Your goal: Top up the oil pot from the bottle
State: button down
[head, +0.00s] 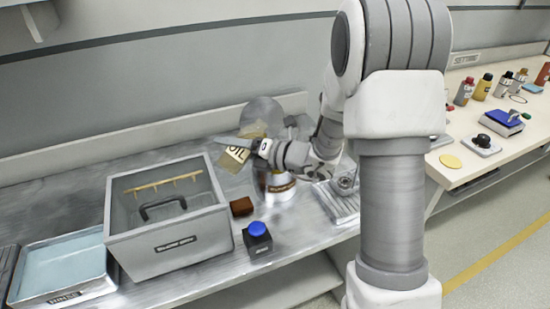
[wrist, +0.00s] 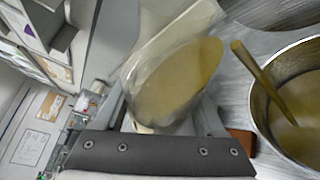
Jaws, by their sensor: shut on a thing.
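My gripper (head: 258,149) is shut on a clear oil bottle (head: 236,154) with a tan "OIL" label, held tilted above the bench. In the wrist view the bottle (wrist: 180,80) is between my fingers, with yellow-brown oil inside. The metal oil pot (head: 279,190) stands on the bench below my gripper, partly hidden by my arm. In the wrist view the pot (wrist: 258,118) is at the right, beside the bottle, with yellow-brown oil in it. A thin yellow-brown strip (wrist: 258,72) slants into the pot; I cannot tell whether it is a stick or a stream.
A grey bin (head: 180,243) with a dark handle stands at left, beside a shallow tray (head: 62,270). A brown block (head: 241,206) and a blue-button box (head: 258,241) sit in front of the pot. A metal grid tray (head: 338,203) lies right. Several bottles stand on the right bench (head: 471,165).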

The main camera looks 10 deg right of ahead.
jog(key=shift+s+a+r+m+y+p, duration=0.1)
jog(key=shift+a+r+m+y+p, duration=0.1)
jog(key=shift+r+m+y+p, duration=0.25)
dwell(0.8)
jog(key=shift+s+a+m+b, duration=0.1)
jog(key=shift+m+b, duration=0.3)
jog(key=shift+m, duration=0.35)
dwell(1.2)
jog(key=shift+w+d+f+m+y+b, duration=0.15)
jog(key=shift+f+b, duration=0.1)
jog(key=shift+f, duration=0.3)
jog(key=shift+w+d+f+m+y+b, duration=0.1)
jog(key=shift+f+m+b, duration=0.1)
jog(key=shift+f, duration=0.3)
